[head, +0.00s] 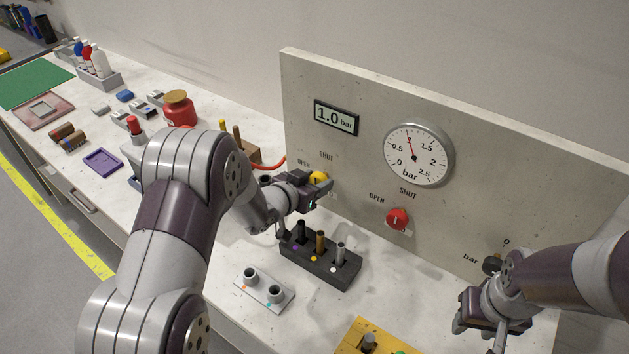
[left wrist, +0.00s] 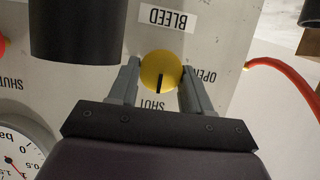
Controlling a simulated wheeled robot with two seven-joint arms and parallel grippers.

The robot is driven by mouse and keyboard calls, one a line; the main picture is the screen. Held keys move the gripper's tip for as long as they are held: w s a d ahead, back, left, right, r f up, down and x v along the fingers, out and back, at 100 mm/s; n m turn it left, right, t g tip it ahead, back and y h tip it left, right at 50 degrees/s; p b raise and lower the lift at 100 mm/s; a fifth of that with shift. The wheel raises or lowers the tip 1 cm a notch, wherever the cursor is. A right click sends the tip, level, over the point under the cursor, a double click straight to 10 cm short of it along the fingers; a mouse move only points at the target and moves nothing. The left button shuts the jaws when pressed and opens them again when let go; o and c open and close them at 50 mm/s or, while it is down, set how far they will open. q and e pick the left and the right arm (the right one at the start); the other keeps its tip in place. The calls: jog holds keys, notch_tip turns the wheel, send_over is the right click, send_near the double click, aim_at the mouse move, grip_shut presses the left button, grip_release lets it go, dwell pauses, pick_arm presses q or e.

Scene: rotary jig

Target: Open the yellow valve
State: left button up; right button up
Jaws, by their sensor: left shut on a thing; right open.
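The yellow valve (head: 319,177) is a round knob on the grey panel (head: 350,85). In the left wrist view the yellow valve (left wrist: 160,68) sits below a BLEED label in the upside-down picture, and its black mark points to SHUT. OPEN is printed to its right there. My left gripper (head: 318,190) is shut on the knob, with a finger on each side; it also shows in the left wrist view (left wrist: 159,82). My right gripper (head: 482,338) is open and empty, low in front of the panel's right part.
A red knob (head: 397,219) and a dial gauge (head: 419,155) are on the panel; the display (head: 336,117) reads 1.0 bar. A dark block with pegs (head: 318,262) and a plate with two cups (head: 263,291) stand below. A red hose (left wrist: 283,68) runs beside the yellow valve.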

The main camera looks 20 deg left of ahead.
pick_arm(q)
jog(key=n+p, duration=0.1)
jog(key=n+h+p, duration=0.1)
jog(key=p, duration=0.1)
jog(key=shift+a+r, duration=0.15)
jog(key=shift+r, duration=0.1)
jog(key=shift+w+a+n+h+p, duration=0.1)
jog(key=shift+n+h+p, duration=0.55)
jog(key=shift+p, duration=0.25)
jog(key=shift+a+f+n+g+h+p, duration=0.1)
jog(key=shift+f+n+g+h+p, duration=0.2)
jog(key=shift+n+h+p, duration=0.55)
jog(key=shift+n, duration=0.7)
jog(key=shift+w+a+f+n+h, duration=0.1)
jog(key=shift+f+n+h, duration=0.1)
jog(key=shift+n+h, duration=0.75)
jog(key=n, duration=0.1)
jog(key=n+t+h, duration=0.1)
jog(key=n, duration=0.1)
jog(key=n+b, duration=0.1)
jog(key=n, duration=0.1)
jog(key=shift+f+h, duration=0.25)
